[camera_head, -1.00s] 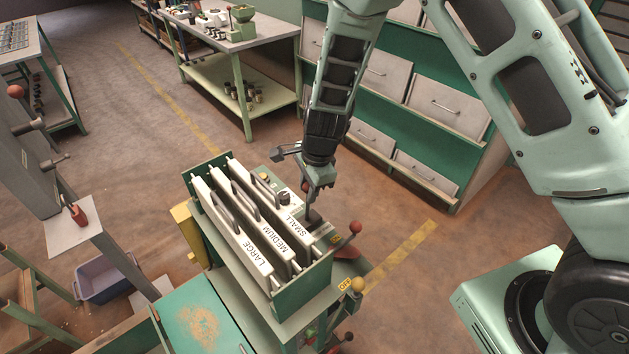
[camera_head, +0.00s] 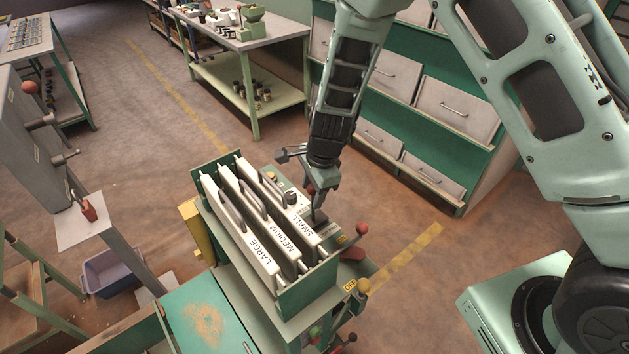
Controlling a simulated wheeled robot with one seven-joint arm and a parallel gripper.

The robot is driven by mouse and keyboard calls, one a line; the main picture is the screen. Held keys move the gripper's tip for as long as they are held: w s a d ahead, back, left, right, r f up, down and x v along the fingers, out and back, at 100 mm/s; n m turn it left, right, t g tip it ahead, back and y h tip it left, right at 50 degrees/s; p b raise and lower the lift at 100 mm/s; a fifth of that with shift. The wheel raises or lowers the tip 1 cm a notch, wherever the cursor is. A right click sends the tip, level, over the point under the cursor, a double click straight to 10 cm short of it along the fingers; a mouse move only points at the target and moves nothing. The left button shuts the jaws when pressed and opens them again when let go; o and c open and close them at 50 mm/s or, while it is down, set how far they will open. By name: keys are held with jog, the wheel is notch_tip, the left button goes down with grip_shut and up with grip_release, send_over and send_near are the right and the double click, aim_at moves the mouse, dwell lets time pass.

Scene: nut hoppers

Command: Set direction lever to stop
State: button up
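The green sorting machine (camera_head: 307,300) stands in the lower middle, with three white slotted screens marked LARGE, MEDIUM and SMALL. Its control panel (camera_head: 272,178) lies behind the screens, with a dark round knob (camera_head: 291,197). My gripper (camera_head: 319,208) points down at the right end of this panel, beside the SMALL screen. A red part shows just behind its fingers, mostly hidden. The fingers are small and overlap dark parts, so I cannot tell open from shut or whether they touch a lever. I cannot make out the direction lever or its setting.
A red-knobbed lever (camera_head: 361,229) and a yellow-knobbed lever (camera_head: 363,286) by an OFF label stand on the machine's right side. A green drawer cabinet (camera_head: 480,137) is behind my arm. A blue-grey bin (camera_head: 112,272) lies on the left floor.

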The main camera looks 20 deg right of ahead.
notch_tip(320, 180, up, 17)
jog(key=s+d, duration=0.2)
jog(key=shift+d+b, duration=0.2)
jog(key=shift+b, duration=0.25)
jog(key=s+a+n+b, duration=0.1)
jog(key=s+n, duration=1.1)
jog(key=s, duration=0.1)
jog(key=s+a+n+g+h+b, duration=0.1)
jog(key=s+a+n+b, duration=0.1)
jog(key=s+n, duration=1)
jog(key=shift+s+f, duration=0.3)
jog(key=shift+s, duration=0.05)
jog(key=shift+c, duration=1.3)
jog(key=shift+a, duration=0.1)
